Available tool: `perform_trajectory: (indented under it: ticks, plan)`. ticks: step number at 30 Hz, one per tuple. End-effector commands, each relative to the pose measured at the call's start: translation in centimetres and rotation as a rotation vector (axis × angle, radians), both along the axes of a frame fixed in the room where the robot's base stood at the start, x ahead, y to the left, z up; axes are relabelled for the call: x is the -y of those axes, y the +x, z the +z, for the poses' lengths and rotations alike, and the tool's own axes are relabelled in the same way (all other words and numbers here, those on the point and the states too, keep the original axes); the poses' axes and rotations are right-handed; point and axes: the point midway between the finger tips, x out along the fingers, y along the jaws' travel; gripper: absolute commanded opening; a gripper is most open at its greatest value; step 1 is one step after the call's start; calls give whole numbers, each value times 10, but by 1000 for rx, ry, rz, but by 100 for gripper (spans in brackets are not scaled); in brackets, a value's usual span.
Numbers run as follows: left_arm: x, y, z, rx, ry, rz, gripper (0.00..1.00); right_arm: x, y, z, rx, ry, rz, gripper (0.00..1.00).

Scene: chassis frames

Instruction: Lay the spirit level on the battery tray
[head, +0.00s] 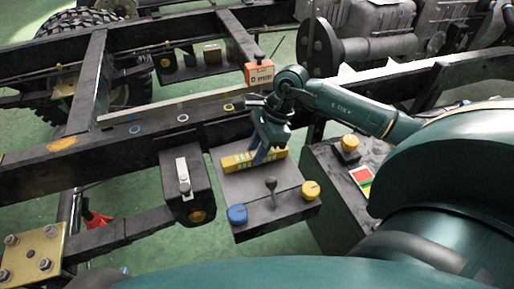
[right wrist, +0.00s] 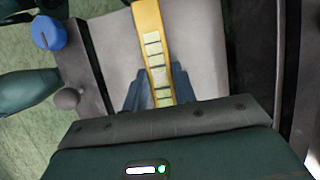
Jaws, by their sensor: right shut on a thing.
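The yellow spirit level (head: 236,163) has pale panels along its side. My right gripper (head: 263,153) is shut on it near its middle, reaching down from above. In the right wrist view the level (right wrist: 149,22) runs away from me between the two blue fingers (right wrist: 157,90). The grey battery tray (head: 238,189) is directly below, and the level is over its back part. I cannot tell whether the level touches the tray. The tray's grey surface also fills the middle of the right wrist view (right wrist: 203,45). My left gripper is not in view.
An orange box (head: 259,72) sits behind, on the chassis frame.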

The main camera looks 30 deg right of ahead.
Motion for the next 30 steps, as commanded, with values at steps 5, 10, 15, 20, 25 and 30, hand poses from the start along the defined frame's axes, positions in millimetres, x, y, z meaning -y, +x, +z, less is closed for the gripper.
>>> perform_trajectory:
  ticks: [5, 10, 15, 20, 25, 30]
  plan:
    - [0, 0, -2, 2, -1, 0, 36, 0, 0, -2, 2, 1, 1, 0]
    - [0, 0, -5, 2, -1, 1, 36, 0, 0, -5, 2, 1, 1, 0]
    - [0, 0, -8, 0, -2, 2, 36, 0, 0, -8, 2, 1, 1, 0]
    - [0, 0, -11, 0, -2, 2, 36, 0, 0, -12, 1, 1, 0, 0]
    - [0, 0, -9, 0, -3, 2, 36, 0, 0, -10, 1, 1, 0, 41]
    - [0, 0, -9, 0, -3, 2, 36, 0, 0, -11, 0, 0, 0, 52]
